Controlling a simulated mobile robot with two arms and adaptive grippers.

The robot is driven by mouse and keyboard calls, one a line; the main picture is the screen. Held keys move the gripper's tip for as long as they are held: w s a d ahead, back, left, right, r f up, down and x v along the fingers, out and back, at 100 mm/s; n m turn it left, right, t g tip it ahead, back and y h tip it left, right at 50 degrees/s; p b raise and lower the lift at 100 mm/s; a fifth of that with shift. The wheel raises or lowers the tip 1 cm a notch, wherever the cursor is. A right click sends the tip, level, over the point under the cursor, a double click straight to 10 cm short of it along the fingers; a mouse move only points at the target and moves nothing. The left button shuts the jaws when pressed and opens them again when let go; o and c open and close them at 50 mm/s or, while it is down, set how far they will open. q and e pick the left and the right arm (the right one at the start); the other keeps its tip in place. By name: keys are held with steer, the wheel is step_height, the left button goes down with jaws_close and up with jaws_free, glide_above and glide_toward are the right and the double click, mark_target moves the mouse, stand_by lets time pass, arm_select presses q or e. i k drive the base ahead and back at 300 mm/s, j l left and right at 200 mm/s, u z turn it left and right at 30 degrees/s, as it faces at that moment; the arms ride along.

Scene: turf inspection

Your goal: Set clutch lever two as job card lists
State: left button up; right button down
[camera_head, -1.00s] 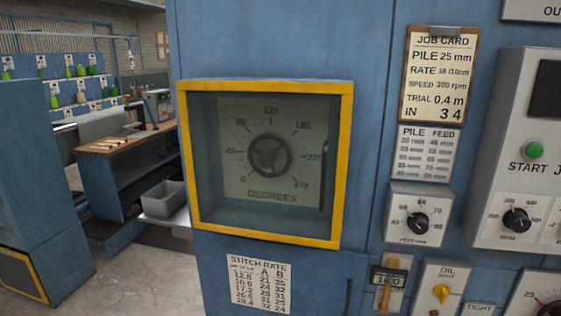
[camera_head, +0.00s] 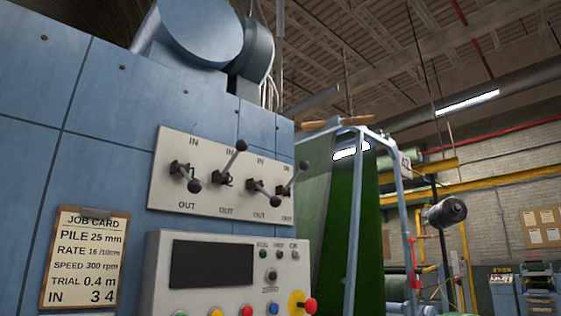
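The white clutch lever panel (camera_head: 206,203) is on the blue machine front, with a row of levers between IN and OUT labels. From the left, the first lever (camera_head: 190,180) points down toward OUT. The second lever (camera_head: 234,160) is up toward IN. The third lever (camera_head: 266,192) points down toward OUT, and the fourth lever (camera_head: 298,174) is up toward IN. I see no lever numbers. The job card (camera_head: 84,258), on a clipboard at lower left, reads PILE 25 mm, RATE 16 /10cm, SPEED 300 rpm, TRIAL 0.4 m, IN 3 4. Neither gripper is in view.
Below the levers is a grey control box (camera_head: 160,265) with a dark screen (camera_head: 211,264), coloured buttons and a red knob (camera_head: 310,305). To the right stand a blue frame (camera_head: 352,220) and green turf (camera_head: 372,200). The floor is out of view.

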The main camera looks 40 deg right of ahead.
mark_target(241, 145)
steer(key=k+l+z, duration=0.1)
steer(key=z, duration=0.9)
steer(key=k+j+z, duration=0.15)
